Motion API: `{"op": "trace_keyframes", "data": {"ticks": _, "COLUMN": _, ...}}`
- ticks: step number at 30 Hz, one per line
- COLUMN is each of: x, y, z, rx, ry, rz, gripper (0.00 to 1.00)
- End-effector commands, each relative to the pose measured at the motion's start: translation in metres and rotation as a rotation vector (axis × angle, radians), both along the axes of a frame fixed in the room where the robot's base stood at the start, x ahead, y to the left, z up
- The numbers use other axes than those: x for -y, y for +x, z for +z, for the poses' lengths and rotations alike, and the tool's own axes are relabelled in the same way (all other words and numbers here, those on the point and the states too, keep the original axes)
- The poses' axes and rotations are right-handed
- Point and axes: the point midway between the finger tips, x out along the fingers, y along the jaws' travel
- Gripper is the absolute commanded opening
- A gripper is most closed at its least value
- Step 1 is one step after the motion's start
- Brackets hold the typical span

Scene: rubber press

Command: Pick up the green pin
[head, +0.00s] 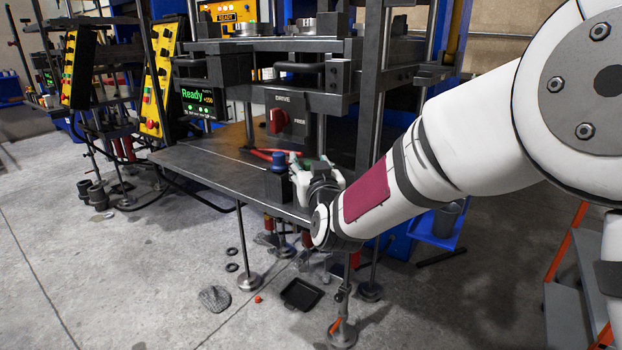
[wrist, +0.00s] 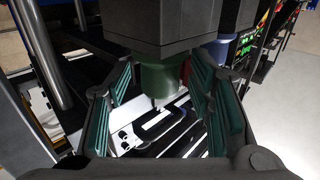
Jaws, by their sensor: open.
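The green pin (wrist: 160,82) shows in the wrist view as a short green cylinder, its one end against a dark block (wrist: 162,28). My gripper (wrist: 163,92) is open, with its green-padded fingers on either side of the pin. Gaps show between the pin and both pads, so the gripper is not closed on it. In the head view my gripper (head: 304,177) is at the front right part of the press table (head: 205,163). The pin cannot be clearly told apart there, as my gripper largely covers that spot.
A blue pin (head: 279,160) stands on a dark block (head: 278,186) just left of my gripper; it also shows in the wrist view (wrist: 218,52). Red-handled pliers (head: 265,153) lie behind. The press and its red drive switch (head: 276,122) stand beyond. The table's left part is clear.

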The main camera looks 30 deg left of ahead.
Motion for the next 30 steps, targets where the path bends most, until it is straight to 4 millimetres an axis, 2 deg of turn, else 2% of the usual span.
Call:
{"op": "trace_keyframes", "data": {"ticks": 4, "x": 0.000, "y": 0.000, "z": 0.000, "rx": 0.000, "ry": 0.000, "rz": 0.000, "gripper": 0.46}}
{"op": "trace_keyframes", "data": {"ticks": 10, "x": 0.000, "y": 0.000, "z": 0.000, "rx": 0.000, "ry": 0.000, "rz": 0.000, "gripper": 0.01}}
{"op": "trace_keyframes", "data": {"ticks": 21, "x": 0.000, "y": 0.000, "z": 0.005, "rx": 0.002, "ry": 0.001, "rz": -0.001, "gripper": 0.00}}
{"op": "trace_keyframes", "data": {"ticks": 25, "x": 0.000, "y": 0.000, "z": 0.023, "rx": 0.004, "ry": 0.002, "rz": 0.000, "gripper": 0.00}}
{"op": "trace_keyframes", "data": {"ticks": 30, "x": 0.001, "y": -0.001, "z": 0.057, "rx": 0.004, "ry": 0.003, "rz": -0.001, "gripper": 0.00}}
